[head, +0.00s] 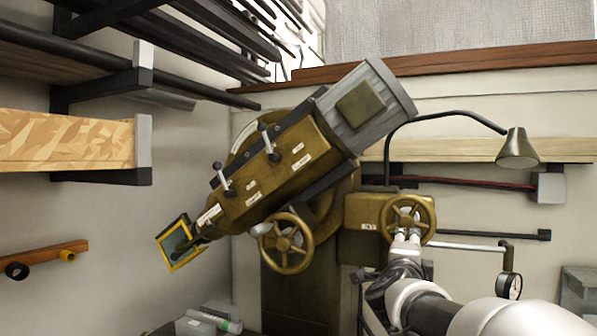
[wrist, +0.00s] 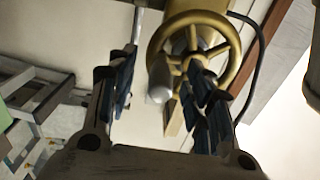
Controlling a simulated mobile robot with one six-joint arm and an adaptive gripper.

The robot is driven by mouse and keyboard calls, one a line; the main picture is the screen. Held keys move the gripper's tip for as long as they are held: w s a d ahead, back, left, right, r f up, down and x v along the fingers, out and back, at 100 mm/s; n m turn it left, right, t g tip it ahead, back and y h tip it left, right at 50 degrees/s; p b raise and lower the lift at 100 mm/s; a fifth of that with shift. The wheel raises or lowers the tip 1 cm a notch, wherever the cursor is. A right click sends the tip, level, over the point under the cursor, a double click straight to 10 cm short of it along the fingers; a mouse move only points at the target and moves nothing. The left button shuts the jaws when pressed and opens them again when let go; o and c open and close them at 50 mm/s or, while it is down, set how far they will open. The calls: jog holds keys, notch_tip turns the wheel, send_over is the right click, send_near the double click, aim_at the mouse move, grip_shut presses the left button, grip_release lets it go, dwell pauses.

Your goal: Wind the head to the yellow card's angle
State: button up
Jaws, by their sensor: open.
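The brass-coloured machine head (head: 275,170) is tilted, its grey motor end (head: 365,105) up at the right and its narrow end down at the left. A yellow-edged square plate (head: 177,241), perhaps the yellow card, is tilted at that lower end. One spoked handwheel (head: 286,243) is below the head. A second handwheel (head: 409,212) is on the box at the right. My gripper (head: 406,238) is at this second wheel. In the wrist view my open fingers (wrist: 160,78) point toward the wheel (wrist: 195,17), the right finger overlapping its lower part; contact is unclear.
A lamp (head: 517,150) on a curved black stem is above and right of my gripper. A dial gauge (head: 510,286) hangs at the lower right. Shelves (head: 70,140) project at the left. A wooden ledge (head: 470,150) runs behind the wheel.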

jog(key=v, duration=0.7)
jog(key=shift+s, duration=0.25)
jog(key=shift+r, duration=0.1)
jog(key=s+a+f+n+g+y, duration=0.3)
jog(key=s+a+f+n+y, duration=0.1)
jog(key=s+f+n, duration=0.4)
jog(key=s+a+f+n+g+y, duration=0.3)
jog(key=s+f+n+y, duration=0.15)
jog(key=s+n, duration=0.4)
jog(key=s+d+f+n+g+h, duration=0.1)
jog(key=s+d+f+n+g, duration=0.1)
jog(key=s+f, duration=0.5)
jog(key=s+d+f+n+g+h, duration=0.2)
jog(key=s+f, duration=0.5)
jog(key=s, duration=0.6)
jog(key=d+n+g, duration=0.1)
jog(key=d+g, duration=0.1)
jog(key=shift+d+f+g, duration=0.2)
jog(key=shift+f+g, duration=0.05)
jog(key=shift+g, duration=0.05)
